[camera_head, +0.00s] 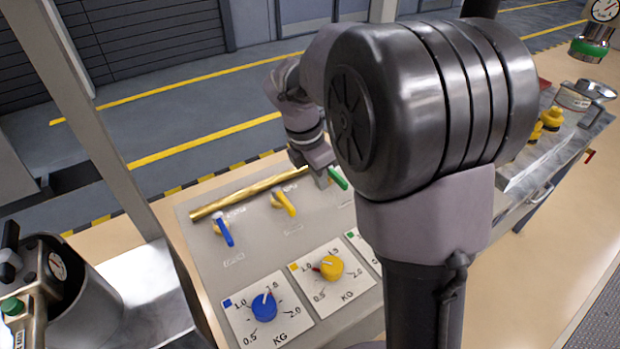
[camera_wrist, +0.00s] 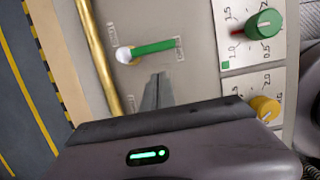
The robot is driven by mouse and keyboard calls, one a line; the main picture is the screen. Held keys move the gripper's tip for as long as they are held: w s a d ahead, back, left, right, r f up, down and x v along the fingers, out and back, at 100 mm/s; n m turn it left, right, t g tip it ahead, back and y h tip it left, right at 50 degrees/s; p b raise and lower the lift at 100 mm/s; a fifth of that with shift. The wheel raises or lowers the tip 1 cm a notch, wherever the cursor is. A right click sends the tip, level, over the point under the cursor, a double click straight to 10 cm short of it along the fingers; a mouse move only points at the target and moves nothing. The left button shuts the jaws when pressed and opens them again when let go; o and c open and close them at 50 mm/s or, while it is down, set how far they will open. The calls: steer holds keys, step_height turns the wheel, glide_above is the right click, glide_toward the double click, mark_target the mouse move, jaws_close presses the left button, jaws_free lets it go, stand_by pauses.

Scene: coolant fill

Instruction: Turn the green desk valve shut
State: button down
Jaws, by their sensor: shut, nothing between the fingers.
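The green desk valve (camera_wrist: 152,48) is a green lever on a pale round pivot, set on the grey panel (camera_wrist: 195,75). In the wrist view the lever points right from its pivot, towards a small label at its tip; the label is too small to read. In the head view the valve's green lever (camera_head: 338,178) shows partly beside my arm. My gripper (camera_wrist: 158,76) is shut and empty, its fingertips just below the lever in the wrist view, apart from it in the picture. In the head view my gripper (camera_head: 322,178) is at the lever's left.
A blue lever (camera_head: 224,232) and a yellow lever (camera_head: 285,203) stand left of the green one. A brass pipe (camera_head: 245,194) runs behind them. Blue (camera_head: 264,307), yellow (camera_head: 332,267) and green (camera_wrist: 263,24) dials are on the near side. My arm hides the panel's right part in the head view.

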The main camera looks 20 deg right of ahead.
steer(key=shift+w+d+r+b, duration=0.1)
steer(key=shift+w+d+b, duration=0.05)
steer(key=shift+d, duration=0.5)
steer(key=shift+w+d+b, duration=0.1)
steer(key=shift+d+b, duration=0.05)
steer(key=shift+d, duration=0.45)
